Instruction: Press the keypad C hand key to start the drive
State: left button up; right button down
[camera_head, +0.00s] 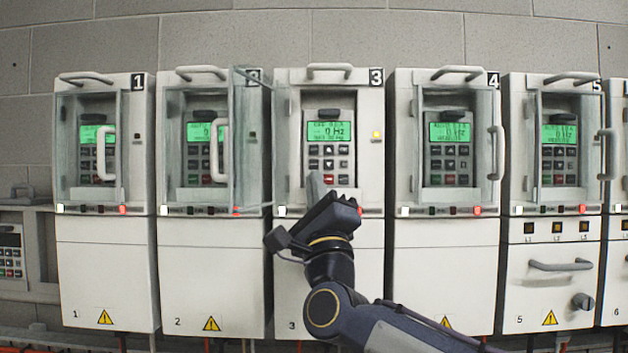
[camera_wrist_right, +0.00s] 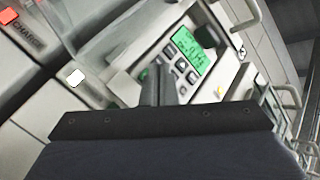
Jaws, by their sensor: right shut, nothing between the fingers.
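The drive marked 3 (camera_head: 290,95) has a grey keypad (camera_head: 329,115) with a lit green screen (camera_head: 329,131) and rows of dark keys. No letter C is readable on it. My right gripper (camera_head: 317,184) is shut and empty, with its fingertips in front of the keypad's lower left keys, hiding them. In the right wrist view, the shut fingers (camera_wrist_right: 158,86) reach to the keypad's lower edge beside a green key (camera_wrist_right: 143,75). The screen (camera_wrist_right: 187,50) shows there too. I cannot tell whether the fingertips touch a key. My left gripper is not in view.
Neighbouring drives 1 (camera_head: 105,260), 2 (camera_head: 210,260), 4 (camera_head: 443,270) and 5 (camera_head: 530,245) have clear covers over their keypads. A clear panel (camera_head: 252,140) stands out left of drive 3's keypad. Another keypad (camera_head: 11,255) is low at far left.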

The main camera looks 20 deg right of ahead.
jog(key=shift+w+d+h+b, duration=0.1)
jog(key=shift+w+h+b, duration=0.2)
jog(key=shift+w, duration=0.15)
jog(key=shift+w+d, duration=0.1)
jog(key=shift+w, duration=0.25)
dwell(0.5)
jog(key=shift+s, duration=0.1)
jog(key=shift+s+f+b, duration=0.1)
jog(key=shift+s+b, duration=0.4)
jog(key=shift+b, duration=0.2)
jog(key=shift+s+a, duration=0.2)
